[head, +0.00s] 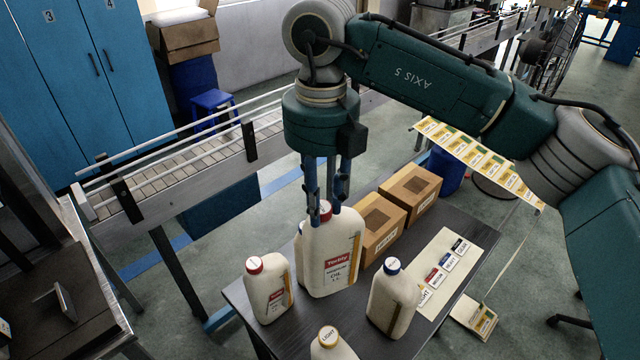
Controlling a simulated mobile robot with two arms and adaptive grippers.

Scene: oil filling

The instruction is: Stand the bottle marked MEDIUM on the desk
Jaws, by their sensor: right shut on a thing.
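A large cream bottle with a red cap (332,262) and a red-and-white label, which seems to read MEDIUM, hangs upright below my right gripper. My right gripper (326,206) points straight down and is shut on this bottle at its cap. The bottle is over the middle of the dark desk (240,299); I cannot tell whether its base touches the top. Part of another pale bottle (299,245) shows behind it, mostly hidden. My left gripper is not in view.
A smaller red-capped bottle (267,290) stands at left, a blue-capped bottle (394,300) at right, and a yellow-capped LIGHT bottle (331,347) in front. Two cardboard boxes (411,193) and a label sheet (452,256) lie right. A conveyor (200,160) runs behind.

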